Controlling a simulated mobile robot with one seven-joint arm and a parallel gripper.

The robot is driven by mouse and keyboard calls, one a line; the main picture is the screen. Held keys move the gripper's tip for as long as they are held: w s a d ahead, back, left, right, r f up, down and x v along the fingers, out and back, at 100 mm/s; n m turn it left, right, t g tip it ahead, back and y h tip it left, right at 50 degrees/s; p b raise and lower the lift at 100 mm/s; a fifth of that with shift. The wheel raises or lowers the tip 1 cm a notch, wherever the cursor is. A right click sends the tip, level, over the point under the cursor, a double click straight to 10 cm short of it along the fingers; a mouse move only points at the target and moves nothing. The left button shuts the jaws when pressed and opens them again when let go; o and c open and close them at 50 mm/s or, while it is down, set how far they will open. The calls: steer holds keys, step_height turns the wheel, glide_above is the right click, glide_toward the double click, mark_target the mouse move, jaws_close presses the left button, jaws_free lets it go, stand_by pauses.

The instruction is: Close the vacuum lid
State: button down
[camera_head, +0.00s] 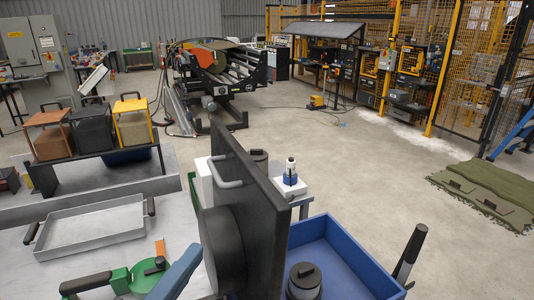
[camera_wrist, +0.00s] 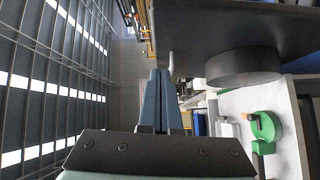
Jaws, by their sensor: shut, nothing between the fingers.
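The vacuum lid appears to be the dark panel (camera_head: 262,215) standing upright, slightly tilted, in the middle of the head view. It has a pale bar handle (camera_head: 230,184) and a thick black disc (camera_head: 222,250) on its left face. In the wrist view the lid (camera_wrist: 235,25) crosses the upper right, with the disc (camera_wrist: 243,68) below it. My gripper (camera_head: 192,252) is left of the disc in the head view. Its blue-grey fingers (camera_wrist: 160,75) are together and empty, with the handle just beyond their tips in the wrist view; contact cannot be told.
A metal tray (camera_head: 95,226) and a green round tool (camera_head: 140,275) lie on the pale bench at left; the green tool also shows in the wrist view (camera_wrist: 263,130). A blue bin (camera_head: 345,250) is right of the lid. A rack with several bins (camera_head: 92,137) stands behind.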

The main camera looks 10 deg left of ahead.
steer(key=r+p, duration=0.1)
steer(key=r, duration=0.1)
steer(key=p, duration=0.3)
glide_toward(263, 193)
steer(key=w+a, duration=0.2)
steer(key=w, duration=0.2)
steer(key=shift+w+d+r+n+g+h+p, duration=0.2)
steer(key=shift+w+d+n+g+h+p, duration=0.15)
steer(key=shift+w+d+p, duration=0.45)
steer(key=shift+w+d+f, duration=0.15)
steer(key=shift+d+f, duration=0.05)
steer(key=shift+d, duration=0.35)
